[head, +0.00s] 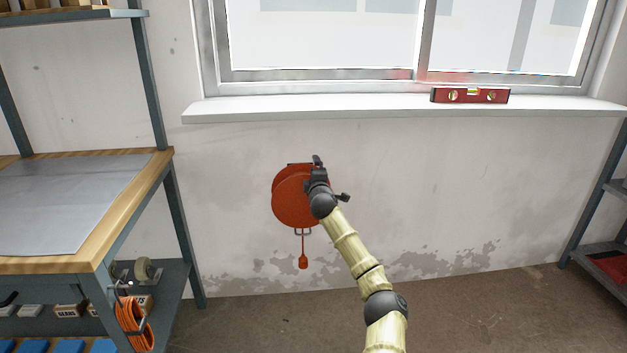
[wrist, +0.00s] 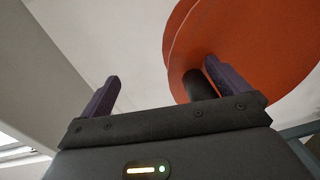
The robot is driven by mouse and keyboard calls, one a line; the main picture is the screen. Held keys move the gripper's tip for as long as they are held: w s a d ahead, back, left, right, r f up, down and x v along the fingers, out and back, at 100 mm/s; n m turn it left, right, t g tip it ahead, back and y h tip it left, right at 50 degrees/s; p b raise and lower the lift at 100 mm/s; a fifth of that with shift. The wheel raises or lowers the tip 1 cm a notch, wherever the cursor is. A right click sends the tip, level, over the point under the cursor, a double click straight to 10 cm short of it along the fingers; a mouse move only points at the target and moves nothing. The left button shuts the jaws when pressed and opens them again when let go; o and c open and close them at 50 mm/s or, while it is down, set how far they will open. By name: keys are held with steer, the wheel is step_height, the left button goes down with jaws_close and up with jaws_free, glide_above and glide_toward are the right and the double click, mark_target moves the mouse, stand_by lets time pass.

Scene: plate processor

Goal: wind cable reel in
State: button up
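The orange-red cable reel (head: 290,200) is mounted on the wall below the window. A short length of cable with an orange end piece (head: 303,262) hangs below it. My gripper (head: 317,162) is at the reel's upper right edge and hides part of it. In the wrist view the reel's disc (wrist: 245,45) fills the upper right. A dark cylindrical handle (wrist: 198,85) on the disc shows beside the right finger, on its inner side. My gripper (wrist: 162,75) is open, with a wide gap to the left finger. I cannot tell whether the right finger touches the handle.
A window sill (head: 350,108) with a red spirit level (head: 469,96) runs above the reel. A workbench (head: 140,185) stands left, with an orange cable coil (head: 133,322) at its lower shelf. A shelf rack (head: 600,190) stands right. The floor between is clear.

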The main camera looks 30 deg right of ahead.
steer(key=shift+t, duration=0.4)
steer(key=r, duration=0.3)
steer(key=d+r, duration=0.1)
steer(key=shift+s+r, duration=0.3)
steer(key=shift+s, duration=0.1)
steer(key=f, duration=0.2)
steer(key=shift+a+f, duration=0.3)
steer(key=shift+a, duration=0.05)
steer(key=c, duration=0.3)
steer(key=shift+s+a+r, duration=0.15)
steer(key=shift+s, duration=0.1)
steer(key=c, duration=0.5)
steer(key=shift+g, duration=0.3)
steer(key=shift+a+f+b+v, duration=0.15)
steer(key=shift+f+b+v, duration=0.3)
steer(key=shift+v, duration=2.8)
steer(key=shift+a+f+b+v, duration=0.1)
steer(key=shift+f+b+v, duration=0.35)
steer(key=shift+v, duration=2.75)
steer(key=shift+a+f+b+v, duration=0.25)
steer(key=shift+b+v, duration=0.35)
steer(key=shift+v, duration=2.65)
steer(key=shift+w+d, duration=0.1)
steer(key=shift+f+p, duration=0.15)
steer(key=shift+p, duration=0.15)
